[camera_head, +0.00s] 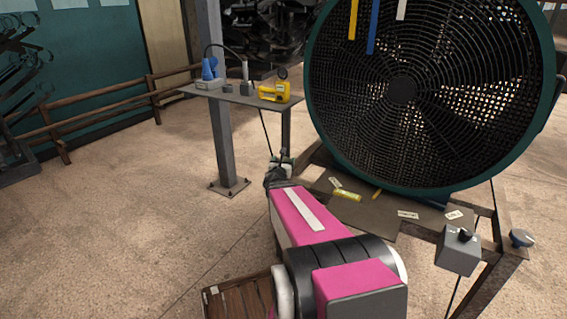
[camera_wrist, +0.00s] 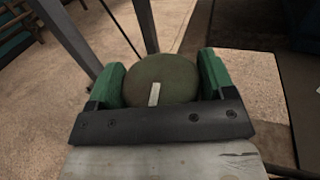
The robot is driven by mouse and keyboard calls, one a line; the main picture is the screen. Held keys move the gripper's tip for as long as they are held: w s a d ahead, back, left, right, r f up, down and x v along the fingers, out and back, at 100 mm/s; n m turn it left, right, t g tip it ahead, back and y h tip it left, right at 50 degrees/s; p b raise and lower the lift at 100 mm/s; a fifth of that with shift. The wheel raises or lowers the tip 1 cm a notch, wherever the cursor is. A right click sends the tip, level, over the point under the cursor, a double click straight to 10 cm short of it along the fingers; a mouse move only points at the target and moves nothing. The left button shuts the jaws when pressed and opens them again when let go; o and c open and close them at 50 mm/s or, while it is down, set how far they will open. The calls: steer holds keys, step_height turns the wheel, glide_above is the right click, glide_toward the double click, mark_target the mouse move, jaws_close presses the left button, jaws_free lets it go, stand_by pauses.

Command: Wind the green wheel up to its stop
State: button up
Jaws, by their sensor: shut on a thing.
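The green wheel (camera_wrist: 162,68) is a dull olive-green disc with a short white mark (camera_wrist: 154,94) near its lower edge. The mark points roughly up and down in the wrist view. My gripper (camera_wrist: 161,78) has its two green fingers closed on the wheel's left and right sides. In the head view my gripper (camera_head: 281,172) is at the far end of my pink arm, near the left end of the bench under the big fan. There the wheel is mostly hidden and too small to read. No stop can be made out.
A large teal-rimmed fan (camera_head: 316,112) stands behind a bench plate (camera_head: 370,217) with paper tags and a yellow piece. A small shelf (camera_head: 240,97) on a grey post (camera_head: 223,140) holds a yellow device (camera_head: 274,92). A grey box (camera_head: 459,251) is at right, a wooden crate (camera_head: 235,302) at the bottom.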

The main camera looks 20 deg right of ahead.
steer(key=shift+n+t+y, duration=0.6)
steer(key=shift+n+y, duration=0.1)
steer(key=shift+y, duration=0.3)
steer(key=o, duration=0.9)
